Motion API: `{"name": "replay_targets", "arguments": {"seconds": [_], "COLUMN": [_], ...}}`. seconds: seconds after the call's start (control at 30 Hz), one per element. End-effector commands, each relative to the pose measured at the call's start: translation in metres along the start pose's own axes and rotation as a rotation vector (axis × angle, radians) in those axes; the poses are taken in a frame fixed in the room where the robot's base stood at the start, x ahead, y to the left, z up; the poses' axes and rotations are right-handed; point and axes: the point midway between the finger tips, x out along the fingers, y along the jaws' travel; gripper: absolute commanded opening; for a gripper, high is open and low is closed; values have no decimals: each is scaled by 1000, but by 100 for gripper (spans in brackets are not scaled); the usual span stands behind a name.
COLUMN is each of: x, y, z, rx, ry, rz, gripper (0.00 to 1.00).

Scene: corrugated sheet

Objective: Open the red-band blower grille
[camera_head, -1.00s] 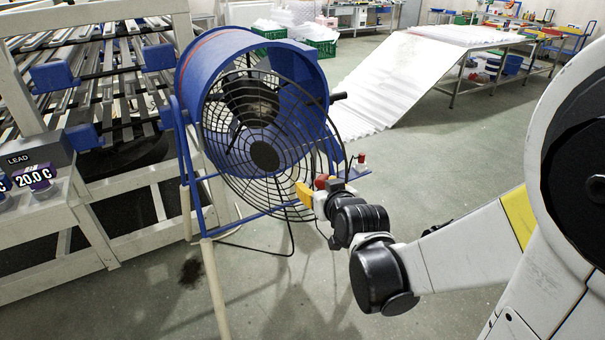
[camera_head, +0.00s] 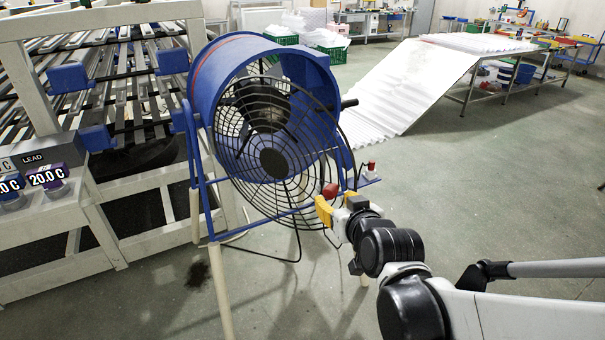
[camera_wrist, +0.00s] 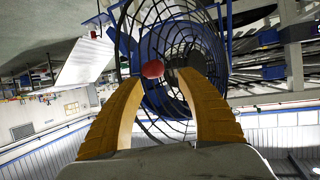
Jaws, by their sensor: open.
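The blue drum blower (camera_head: 225,75) has a thin red band around its body and stands on a blue frame with pale legs. Its black round wire grille (camera_head: 232,150) is swung away from the drum at an angle, with a gap between them. A red knob (camera_head: 331,190) sits at the grille's lower right edge; it also shows in the wrist view (camera_wrist: 152,69). My gripper (camera_head: 327,207) has yellow fingers and is close to the knob. In the wrist view my gripper (camera_wrist: 160,78) is open, with the knob just beyond and between the fingertips. Whether they touch is unclear.
A white rack (camera_head: 130,185) with slatted shelves stands at left. A small red-topped post (camera_head: 371,166) is on a blue bracket right of the grille. A sloping corrugated sheet (camera_head: 400,85) and a workbench (camera_head: 510,50) are behind. The floor at right is open.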

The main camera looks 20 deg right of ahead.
Motion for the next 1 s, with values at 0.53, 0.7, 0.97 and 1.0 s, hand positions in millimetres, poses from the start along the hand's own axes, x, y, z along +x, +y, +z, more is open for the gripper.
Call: {"name": "replay_targets", "arguments": {"seconds": [0.53,0.7,0.97,1.0], "x": [-56,-60,-60,-60], "y": [1,1,1,0], "z": [0,0,0,0], "rx": [0,1,1,0], "ry": [2,2,1,-2], "rz": [1,1,1,-1], "gripper": [44,44,37,25]}}
